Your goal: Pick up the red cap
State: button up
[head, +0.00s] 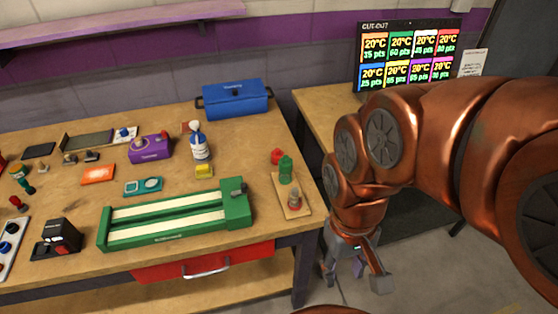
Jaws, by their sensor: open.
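A small red piece (277,157), which looks like the red cap, sits on the wooden workbench (255,128) near its right edge. It is just behind and left of a green piece (286,168). My gripper (355,278) hangs open and empty, pointing down, past the bench's right edge. It is right of and nearer than the red piece, well apart from it. Nothing hides the red piece except part of its lower side near the green one.
A small wooden board (303,211) with a reddish-grey piece (294,200) lies at the bench's right edge. A green slot track (175,216), a spray bottle (198,142) and a blue box (235,98) stand left. A screen (408,55) is behind my arm. The floor under my gripper looks clear.

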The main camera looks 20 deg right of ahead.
aim_at(277, 155)
jog(key=u, duration=0.95)
jog(key=k, duration=1.2)
jog(key=u, duration=1.1)
jog(key=i, duration=0.6)
jog(key=z, duration=0.85)
jog(key=i, duration=1.15)
jog(key=z, duration=0.55)
